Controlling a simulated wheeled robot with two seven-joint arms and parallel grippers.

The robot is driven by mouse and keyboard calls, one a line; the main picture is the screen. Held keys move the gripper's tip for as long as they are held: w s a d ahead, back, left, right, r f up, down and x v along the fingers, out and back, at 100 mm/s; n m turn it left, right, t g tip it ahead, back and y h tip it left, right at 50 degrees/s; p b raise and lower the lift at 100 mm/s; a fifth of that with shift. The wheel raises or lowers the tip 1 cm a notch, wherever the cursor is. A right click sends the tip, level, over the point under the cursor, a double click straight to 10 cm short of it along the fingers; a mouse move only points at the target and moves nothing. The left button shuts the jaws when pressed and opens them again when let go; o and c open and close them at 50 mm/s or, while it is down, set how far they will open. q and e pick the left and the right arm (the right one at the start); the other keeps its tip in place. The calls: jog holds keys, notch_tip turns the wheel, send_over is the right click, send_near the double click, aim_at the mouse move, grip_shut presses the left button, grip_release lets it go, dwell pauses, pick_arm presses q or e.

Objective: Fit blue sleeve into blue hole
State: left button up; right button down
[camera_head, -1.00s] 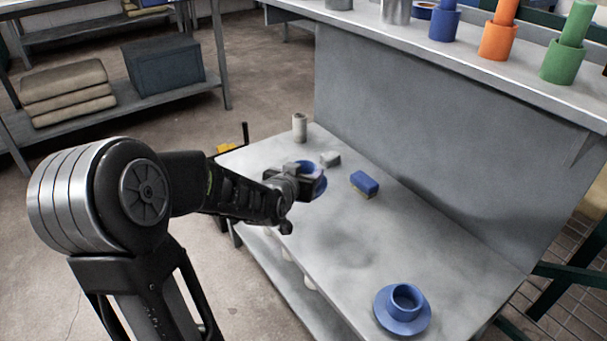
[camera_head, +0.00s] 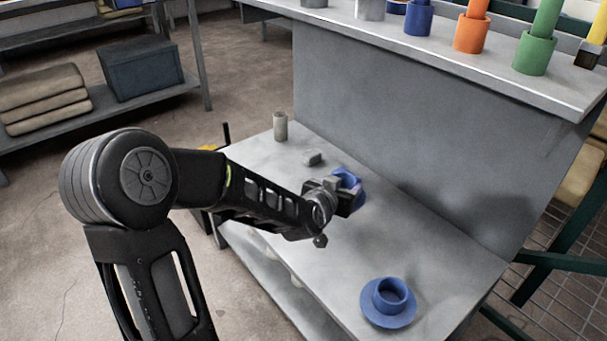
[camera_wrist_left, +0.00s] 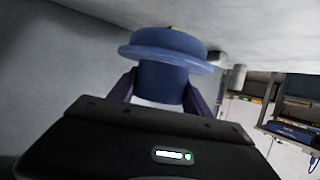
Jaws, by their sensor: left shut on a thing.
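My left gripper (camera_head: 343,192) is shut on a blue sleeve (camera_head: 349,179) with a wide flange, above the middle of the grey table. In the left wrist view the sleeve (camera_wrist_left: 165,62) sits between the two fingers, its flange on the far side of them. A second blue flanged piece (camera_head: 388,303) stands on the table near the front right, its round opening facing up. It is well apart from the held sleeve. The part of the held sleeve between the fingers is partly hidden in the head view. My right gripper does not show.
A grey cylinder (camera_head: 280,126) and a small grey block (camera_head: 313,159) stand at the table's far left end. An upper shelf (camera_head: 475,62) carries blue (camera_head: 418,18), orange (camera_head: 471,33) and green (camera_head: 534,54) cups. The table between gripper and flanged piece is clear.

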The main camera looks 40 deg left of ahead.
pick_arm(q)
jog(key=d+f, duration=0.1)
jog(key=d, duration=0.3)
jog(key=w+d+f+m+h, duration=0.1)
jog(key=d, duration=0.3)
jog(key=d+f+h, duration=0.1)
jog(key=d, duration=0.4)
jog(key=shift+w+f+m, duration=0.15)
jog(key=shift+w+m, duration=0.25)
jog(key=shift+a, duration=0.15)
